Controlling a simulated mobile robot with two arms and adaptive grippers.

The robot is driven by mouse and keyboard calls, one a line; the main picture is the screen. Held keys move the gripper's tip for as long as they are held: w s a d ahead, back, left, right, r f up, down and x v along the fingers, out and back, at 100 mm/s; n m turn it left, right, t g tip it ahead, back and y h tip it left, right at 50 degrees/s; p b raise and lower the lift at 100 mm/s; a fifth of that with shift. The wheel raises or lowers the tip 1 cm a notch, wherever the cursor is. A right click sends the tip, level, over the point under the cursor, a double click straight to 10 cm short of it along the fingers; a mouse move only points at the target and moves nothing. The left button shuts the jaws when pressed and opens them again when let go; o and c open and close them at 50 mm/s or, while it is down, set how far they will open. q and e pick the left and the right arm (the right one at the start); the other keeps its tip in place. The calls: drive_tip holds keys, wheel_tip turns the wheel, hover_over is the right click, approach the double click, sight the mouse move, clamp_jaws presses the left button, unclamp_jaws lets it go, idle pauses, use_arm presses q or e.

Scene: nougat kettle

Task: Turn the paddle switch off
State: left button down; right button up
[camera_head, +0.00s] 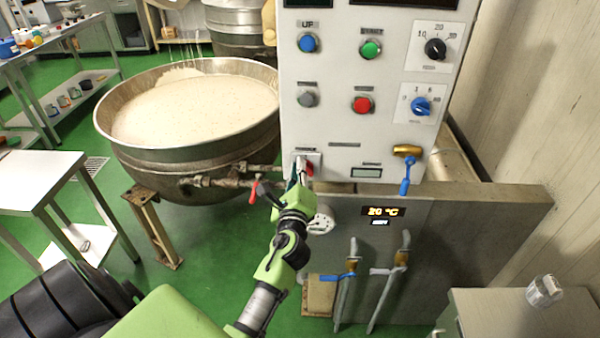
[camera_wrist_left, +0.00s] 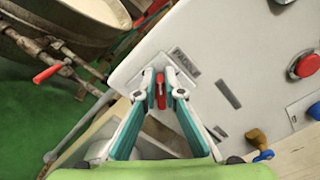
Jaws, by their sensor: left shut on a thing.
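The red paddle switch (camera_head: 309,168) sits on its small plate at the lower left of the white control panel. It also shows in the left wrist view (camera_wrist_left: 160,92), under a dark printed label. My left gripper (camera_head: 299,175) reaches up to it from below, partly covering it. In the left wrist view the teal and white fingers of my left gripper (camera_wrist_left: 160,82) stand on either side of the red paddle, closed on it at the tips. My right gripper is in neither view.
The white panel (camera_head: 340,130) carries several buttons and knobs above the switch. A brass valve with a blue handle (camera_head: 406,186) is to the right. A large kettle of white mass (camera_head: 195,141) stands left. A red-handled pipe valve (camera_head: 254,191) is close to my left arm.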

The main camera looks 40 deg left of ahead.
use_arm(q)
drive_tip(key=shift+s+a+f+n+b, duration=0.1)
drive_tip(key=shift+f+n+b, duration=0.2)
drive_tip(key=shift+n+b, duration=0.7)
drive_tip(key=shift+a+f+n+b, duration=0.1)
drive_tip(key=shift+f+n+b, duration=0.15)
drive_tip(key=shift+n, duration=1.35)
drive_tip(key=shift+s+a+f+n+b, duration=0.1)
drive_tip(key=shift+f+n+b, duration=0.2)
drive_tip(key=shift+n+b, duration=0.7)
drive_tip(key=shift+n, duration=0.6)
drive_tip(key=shift+p, duration=0.3)
drive_tip(key=c, duration=2.1)
unclamp_jaws()
drive_tip(key=shift+c, duration=0.2)
